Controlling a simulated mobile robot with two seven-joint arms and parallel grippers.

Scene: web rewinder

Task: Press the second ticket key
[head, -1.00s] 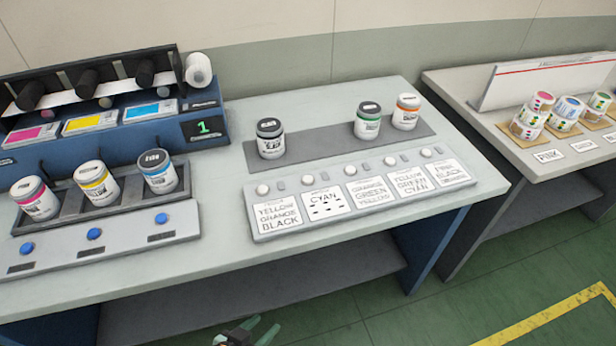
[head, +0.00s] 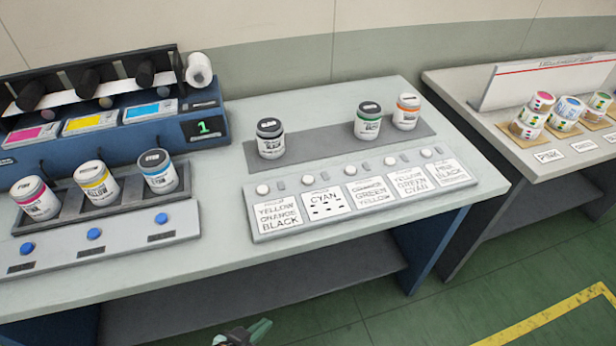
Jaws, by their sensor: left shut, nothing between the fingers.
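The ticket panel (head: 247,219) lies along the front of the middle table, with several white tickets and a row of round white keys above them. The second ticket key (head: 307,180) from the left sits above the second ticket (head: 324,203), which reads CYAN. The first key (head: 262,190) is to its left and the third key (head: 350,171) to its right. Nothing covers these keys. My left gripper (head: 258,328) shows at the bottom edge, low in front of the table and well apart from the panel. It is shut and empty. My right gripper is not in view.
Jars with black (head: 270,139), green (head: 368,121) and orange (head: 405,112) labels stand on a grey strip behind the panel. A blue machine (head: 217,124) and a panel with blue buttons (head: 94,234) are left. Another table (head: 497,127) stands right. The table's front edge lies between gripper and panel.

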